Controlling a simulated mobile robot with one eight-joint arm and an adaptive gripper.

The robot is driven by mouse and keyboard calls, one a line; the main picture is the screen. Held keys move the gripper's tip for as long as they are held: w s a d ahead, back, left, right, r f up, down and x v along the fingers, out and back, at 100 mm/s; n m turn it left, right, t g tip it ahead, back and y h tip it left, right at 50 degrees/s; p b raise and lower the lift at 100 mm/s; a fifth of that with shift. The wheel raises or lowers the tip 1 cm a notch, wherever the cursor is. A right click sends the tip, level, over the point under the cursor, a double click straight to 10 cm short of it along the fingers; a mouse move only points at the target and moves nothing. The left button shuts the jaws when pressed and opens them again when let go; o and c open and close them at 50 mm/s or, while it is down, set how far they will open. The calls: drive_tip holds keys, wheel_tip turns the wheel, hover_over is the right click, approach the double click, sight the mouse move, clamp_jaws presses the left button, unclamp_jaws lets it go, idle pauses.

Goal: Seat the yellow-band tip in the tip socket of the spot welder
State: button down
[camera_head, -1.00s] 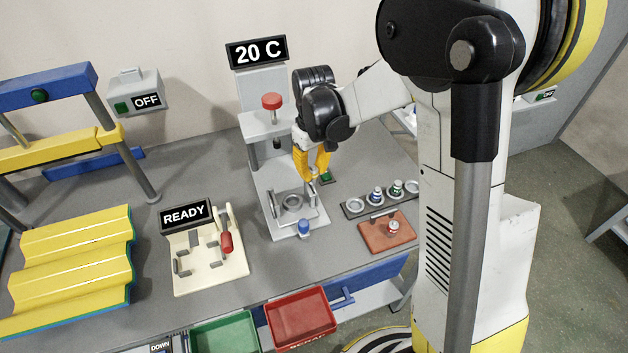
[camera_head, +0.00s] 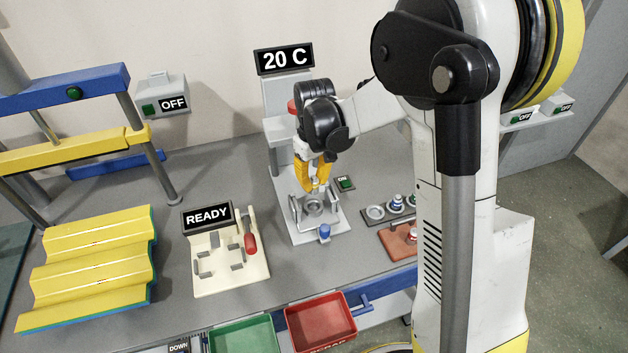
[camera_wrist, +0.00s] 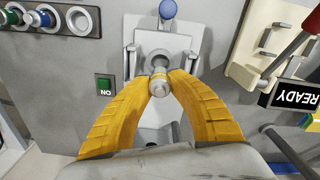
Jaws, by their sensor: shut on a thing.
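My gripper (camera_head: 316,187) has yellow fingers and is just above the base of the spot welder (camera_head: 279,158), over its round ring-shaped socket (camera_head: 314,208). In the wrist view my gripper (camera_wrist: 159,80) is shut on a small metal tip with a yellow band (camera_wrist: 158,76). The tip lines up with the round socket (camera_wrist: 157,56) behind it, which it partly hides. I cannot tell whether the tip touches the socket. The welder has a blue knob (camera_head: 324,231) at the front and a display reading 20 C (camera_head: 284,59).
A grey rack (camera_head: 376,212) with other banded tips and a brown block (camera_head: 397,241) lie to the right. A cream fixture reading READY (camera_head: 231,274) and yellow corrugated sheets (camera_head: 95,260) lie left. Green (camera_head: 243,334) and red (camera_head: 320,322) bins are at the front.

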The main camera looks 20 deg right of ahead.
sight(314, 177)
drive_tip(key=shift+f+b, duration=1.55)
drive_tip(key=shift+f, duration=0.75)
drive_tip(key=shift+f+b, duration=1.45)
drive_tip(key=shift+f, duration=0.2)
drive_tip(key=c, duration=1.2)
unclamp_jaws()
wheel_tip(314, 177, up, 12)
drive_tip(key=shift+r, duration=0.1)
